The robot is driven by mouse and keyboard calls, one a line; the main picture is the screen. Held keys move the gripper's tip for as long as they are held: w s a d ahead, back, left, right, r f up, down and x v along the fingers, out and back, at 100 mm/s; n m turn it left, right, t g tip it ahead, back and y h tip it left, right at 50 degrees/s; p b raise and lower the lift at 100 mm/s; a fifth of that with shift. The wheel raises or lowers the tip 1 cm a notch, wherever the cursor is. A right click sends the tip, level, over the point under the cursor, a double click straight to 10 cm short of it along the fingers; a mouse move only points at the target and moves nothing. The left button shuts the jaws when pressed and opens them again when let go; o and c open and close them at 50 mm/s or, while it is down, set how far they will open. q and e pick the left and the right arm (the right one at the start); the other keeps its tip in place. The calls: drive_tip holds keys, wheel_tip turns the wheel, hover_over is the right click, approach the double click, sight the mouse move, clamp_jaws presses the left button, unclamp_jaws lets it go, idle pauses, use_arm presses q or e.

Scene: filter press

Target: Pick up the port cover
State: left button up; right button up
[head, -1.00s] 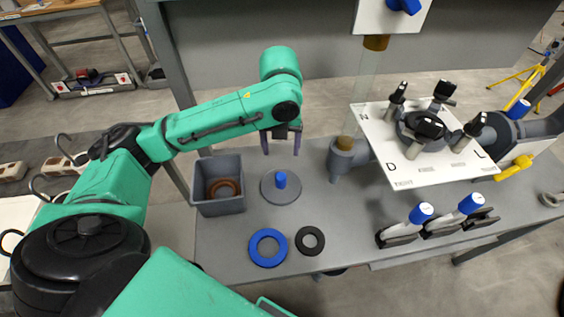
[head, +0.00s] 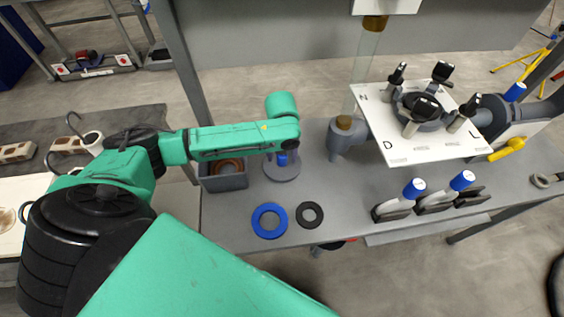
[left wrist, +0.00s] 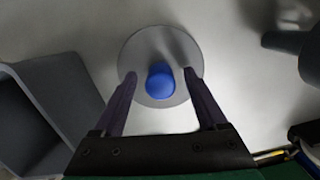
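The port cover (head: 284,173) is a flat grey disc with a blue knob, lying on the grey bench just right of a small bin. In the left wrist view its blue knob (left wrist: 160,82) stands in the middle of the disc (left wrist: 148,44). My left gripper (left wrist: 160,75) is open above the cover, one dark finger on each side of the knob. Gaps show between the fingers and the knob. In the head view my left gripper (head: 283,158) partly hides the knob and the back of the disc. My right gripper is not in view.
The grey bin (head: 224,183) with a brown ring stands close left of the cover. A blue ring (head: 269,233) and a black ring (head: 310,214) lie in front. A grey pipe fitting (head: 347,135) and a lettered white plate (head: 418,149) stand to the right.

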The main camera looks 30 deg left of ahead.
use_arm(q)
clamp_jaws()
drive_tip(key=shift+r, duration=0.1)
